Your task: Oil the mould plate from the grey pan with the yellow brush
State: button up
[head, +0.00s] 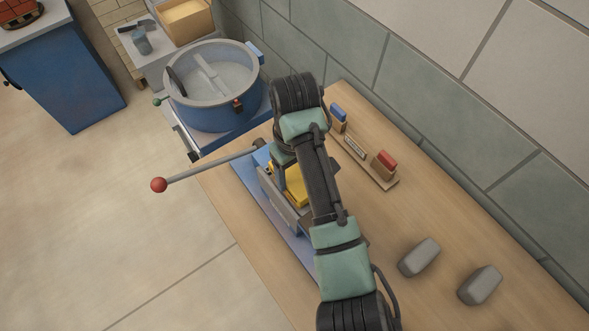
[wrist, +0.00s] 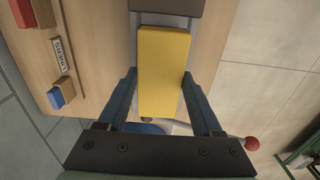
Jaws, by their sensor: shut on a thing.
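My gripper (wrist: 161,76) is shut on a yellow block-shaped thing, which I take to be the yellow brush (wrist: 165,62). In the wrist view it lies between the two dark blue fingers. In the head view the yellow brush (head: 298,187) shows beside my arm, over the blue and grey press (head: 268,190) on the bench. My arm hides much of the gripper and press there. Grey metal shows behind the brush in the wrist view. I cannot clearly make out the mould plate or the grey pan, nor tell whether the brush touches anything.
A labelled wooden rack (head: 353,150) holds a blue brush (head: 338,114) and a red brush (head: 385,162). Two grey bricks (head: 480,285) lie at the right. The press lever with its red knob (head: 158,185) sticks out left. A round mixer (head: 213,75) stands beyond the bench (head: 425,210).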

jog(key=shift+f, duration=0.25)
jog(key=shift+s+d+r+p, duration=0.15)
jog(key=shift+s+d+p, duration=0.1)
jog(key=shift+p, duration=0.2)
dwell(0.3)
jog(key=shift+w+a, duration=0.5)
jog(key=shift+w, duration=0.15)
jog(key=shift+s, duration=0.1)
jog(key=shift+s+d+p, duration=0.4)
jog(key=shift+s+p, duration=0.15)
jog(key=shift+s+d+f, duration=0.1)
jog(key=shift+s+f, duration=0.05)
jog(key=shift+f, duration=0.05)
